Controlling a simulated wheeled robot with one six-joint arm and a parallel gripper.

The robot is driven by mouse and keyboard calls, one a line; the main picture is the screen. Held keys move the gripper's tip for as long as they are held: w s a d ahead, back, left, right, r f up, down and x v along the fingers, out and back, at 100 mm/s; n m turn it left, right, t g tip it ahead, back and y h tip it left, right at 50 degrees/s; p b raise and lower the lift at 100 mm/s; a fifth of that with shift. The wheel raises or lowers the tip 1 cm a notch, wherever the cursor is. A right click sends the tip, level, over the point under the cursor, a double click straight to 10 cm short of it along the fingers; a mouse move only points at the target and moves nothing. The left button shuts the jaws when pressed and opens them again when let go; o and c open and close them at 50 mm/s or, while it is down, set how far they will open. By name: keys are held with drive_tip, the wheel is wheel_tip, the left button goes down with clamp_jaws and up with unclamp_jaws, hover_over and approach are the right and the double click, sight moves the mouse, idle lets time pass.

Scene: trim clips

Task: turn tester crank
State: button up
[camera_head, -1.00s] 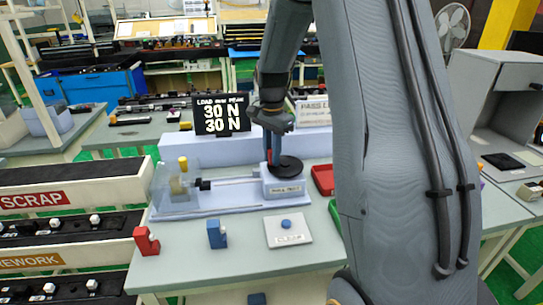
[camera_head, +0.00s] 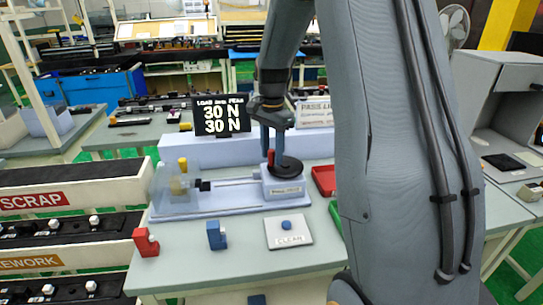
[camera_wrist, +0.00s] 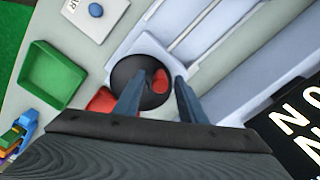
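The tester (camera_head: 285,190) stands on the table with a round black crank disc (camera_head: 287,172) on top. A red crank handle (camera_head: 271,157) stands up from the disc. In the wrist view, the red handle (camera_wrist: 160,80) shows on the black disc (camera_wrist: 128,70), between my two fingers. My gripper (camera_head: 272,153) is above the disc, pointing down, with its fingertips around the handle's height. The wrist view shows my gripper (camera_wrist: 160,88) open, with gaps beside the handle. Whether a finger touches it cannot be told. The display (camera_head: 221,115) reads 30 N on both lines.
A clear-covered fixture (camera_head: 175,187) with a yellow knob is at the tester's left end. A red block (camera_head: 146,242), a blue block (camera_head: 216,236) and a CLEAR button plate (camera_head: 289,231) sit in front. Red (camera_head: 323,180) and green (camera_wrist: 58,78) trays lie beside the tester.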

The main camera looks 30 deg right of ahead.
wheel_tip(320, 180, up, 7)
drive_tip(key=shift+f+b, duration=0.1)
drive_tip(key=shift+b, duration=0.75)
drive_tip(key=s+a+f+n, duration=0.3)
drive_tip(key=s+a+n, duration=0.1)
drive_tip(key=s, duration=0.3)
drive_tip(key=s+a+f+n+t, duration=0.1)
drive_tip(key=s+a+f+n, duration=0.3)
drive_tip(key=s, duration=0.3)
drive_tip(key=s+a+f+n, duration=0.4)
drive_tip(key=s+a+n, duration=0.1)
drive_tip(key=s+n, duration=0.1)
drive_tip(key=shift+s+b, duration=0.4)
drive_tip(key=shift+s, duration=0.1)
